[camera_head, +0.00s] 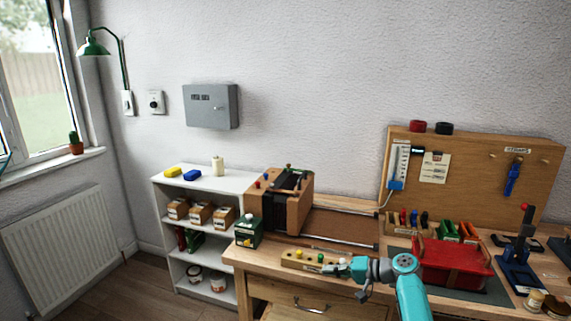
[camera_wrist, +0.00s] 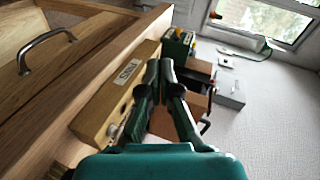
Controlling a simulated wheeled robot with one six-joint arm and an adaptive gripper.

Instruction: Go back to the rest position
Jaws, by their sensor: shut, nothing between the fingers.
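My gripper (camera_head: 332,268) is at the end of my teal arm, low over the workbench (camera_head: 262,262) near its front edge. It is beside the right end of a wooden block (camera_head: 298,256) with small coloured knobs on top. In the wrist view my gripper (camera_wrist: 163,66) has its dark green fingers together, with nothing between them. The labelled wooden block (camera_wrist: 118,85) is just left of the fingers there. No marked rest position shows.
A wooden piano action model (camera_head: 284,200) and a green box (camera_head: 248,231) stand at the bench's left. A red box (camera_head: 452,262) lies right of my arm. A pegboard (camera_head: 470,165) stands behind. A white shelf (camera_head: 165,215) is at left, with bare floor before it.

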